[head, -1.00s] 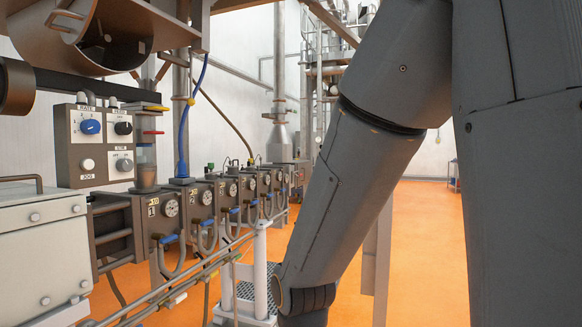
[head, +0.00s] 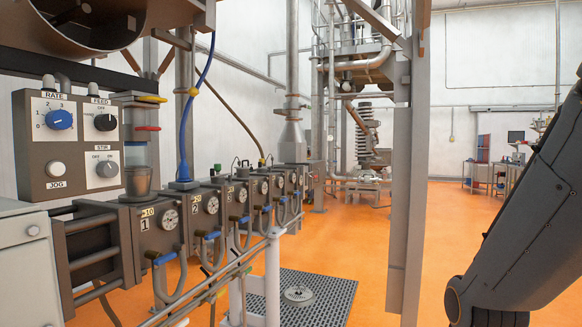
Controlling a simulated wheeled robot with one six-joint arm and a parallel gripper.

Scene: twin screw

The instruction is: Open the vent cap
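A row of numbered barrel blocks (head: 143,240) with round gauges runs away from me on the left. Small fittings sit on top of the farther blocks, among them one with a green top (head: 217,170) and a dark one with a thin handle (head: 241,166). They are too small to tell which is the vent cap or whether it is shut. My gripper is out of view; only part of my arm shows at the right edge.
A control box (head: 70,145) with knobs and a clear feed tube (head: 137,152) stand at the near left. Pipes with blue-handled valves (head: 165,258) line the blocks' front. A grey post (head: 408,190) rises right of a dark floor grate (head: 300,296). Orange floor (head: 445,235) is open beyond.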

